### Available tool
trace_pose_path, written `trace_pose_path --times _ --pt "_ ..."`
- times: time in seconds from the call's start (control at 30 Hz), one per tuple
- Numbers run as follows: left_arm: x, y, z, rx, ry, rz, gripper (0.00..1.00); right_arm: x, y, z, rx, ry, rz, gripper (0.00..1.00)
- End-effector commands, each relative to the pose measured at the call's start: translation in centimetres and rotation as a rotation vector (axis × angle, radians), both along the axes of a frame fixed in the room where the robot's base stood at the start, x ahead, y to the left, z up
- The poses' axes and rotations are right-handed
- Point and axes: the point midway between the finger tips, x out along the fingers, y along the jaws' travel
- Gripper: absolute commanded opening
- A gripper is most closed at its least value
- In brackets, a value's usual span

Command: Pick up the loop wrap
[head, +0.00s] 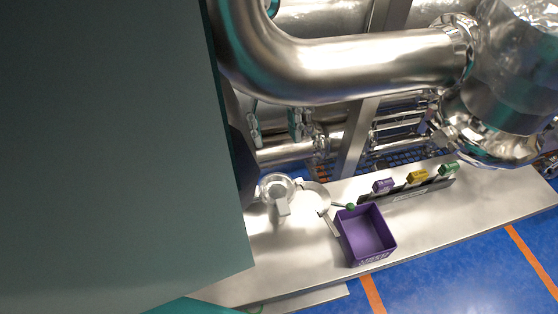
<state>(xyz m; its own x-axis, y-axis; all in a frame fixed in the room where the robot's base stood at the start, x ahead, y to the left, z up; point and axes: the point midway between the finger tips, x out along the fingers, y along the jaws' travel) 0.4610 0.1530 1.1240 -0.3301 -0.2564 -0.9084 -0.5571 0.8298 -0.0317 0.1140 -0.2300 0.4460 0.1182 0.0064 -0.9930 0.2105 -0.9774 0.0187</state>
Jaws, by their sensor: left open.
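My left gripper (307,216) shows as pale grey metal parts over the steel bench, just right of the large teal panel. Its two finger-like parts stand apart with nothing visible between them, so it looks open. I cannot make out the loop wrap for certain. Small purple (383,185), yellow (417,176) and green (449,168) pieces sit in a row on a dark labelled strip (400,195), to the right of the gripper and apart from it. My right gripper is not in view.
A purple open bin (366,233) stands at the bench's front, right of the gripper, and looks empty. A green knob (350,206) is by its back edge. A teal panel (110,150) blocks the left. Steel pipes (340,68) cross above. The bench (490,202) is clear at right.

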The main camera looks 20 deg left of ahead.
Motion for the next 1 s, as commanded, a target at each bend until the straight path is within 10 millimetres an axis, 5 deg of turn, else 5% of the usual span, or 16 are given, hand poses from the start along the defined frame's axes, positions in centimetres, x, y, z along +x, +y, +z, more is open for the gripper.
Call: trace_pose_path --times 0.17,0.43,0.63,1.0 --pt "-0.6 0.3 -1.0 0.041 -0.008 0.004 0.52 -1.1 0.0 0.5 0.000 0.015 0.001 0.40" --pt "-2.6 -1.0 -6.3 0.038 -0.005 0.004 0.52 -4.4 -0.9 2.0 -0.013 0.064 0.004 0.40" --pt "-3.6 -1.9 -9.6 0.036 -0.007 0.004 0.52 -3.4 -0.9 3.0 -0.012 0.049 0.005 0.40" --pt "-4.9 -3.0 -12.5 0.034 -0.006 0.003 0.52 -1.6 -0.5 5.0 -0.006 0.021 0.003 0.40"
